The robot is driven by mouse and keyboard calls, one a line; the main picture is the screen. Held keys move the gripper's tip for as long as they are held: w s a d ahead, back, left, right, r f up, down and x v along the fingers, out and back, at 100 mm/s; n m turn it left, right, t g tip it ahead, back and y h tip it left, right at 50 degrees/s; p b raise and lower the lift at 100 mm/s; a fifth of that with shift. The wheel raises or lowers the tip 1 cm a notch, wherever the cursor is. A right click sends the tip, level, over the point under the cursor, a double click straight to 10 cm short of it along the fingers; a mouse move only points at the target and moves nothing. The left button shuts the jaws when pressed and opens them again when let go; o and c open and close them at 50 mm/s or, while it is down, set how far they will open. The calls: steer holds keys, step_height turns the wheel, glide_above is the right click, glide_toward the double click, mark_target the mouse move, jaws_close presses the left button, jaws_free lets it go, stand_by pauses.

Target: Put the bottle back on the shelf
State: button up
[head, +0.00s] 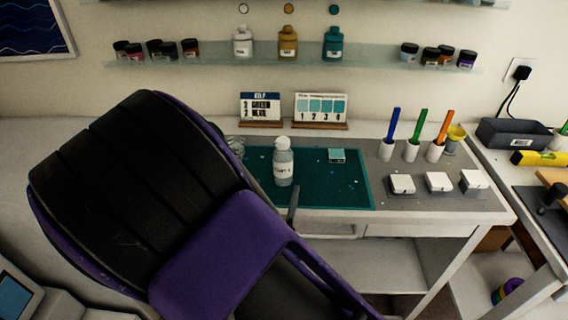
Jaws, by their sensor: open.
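A clear bottle (284,165) with a white cap and a label stands upright on the green mat (347,193) on the work table. The glass shelf (215,56) on the wall holds a white bottle (243,43), an amber bottle (288,44) and a teal bottle (333,44), each under a similarly coloured wall disc. My gripper (293,205) shows only as a dark grey finger at the mat's front edge, just below and right of the clear bottle. It looks empty and open. The rest of it is hidden behind my black and purple arm.
Small jars stand at both shelf ends. Two cards (321,108) stand behind the mat. A glass cup (235,146) is partly hidden by my arm.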

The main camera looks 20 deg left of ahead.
mark_target(281, 165)
steer(key=w, duration=0.5)
steer(key=shift+w+a, duration=0.2)
steer(key=shift+w, duration=0.2)
steer(key=shift+w+a+r, duration=0.1)
steer(key=shift+w+a, duration=0.15)
steer(key=shift+w, duration=1.15)
steer(key=shift+w+a+r, duration=0.1)
steer(key=shift+w+a, duration=0.1)
steer(key=shift+w, duration=1.15)
jaws_close()
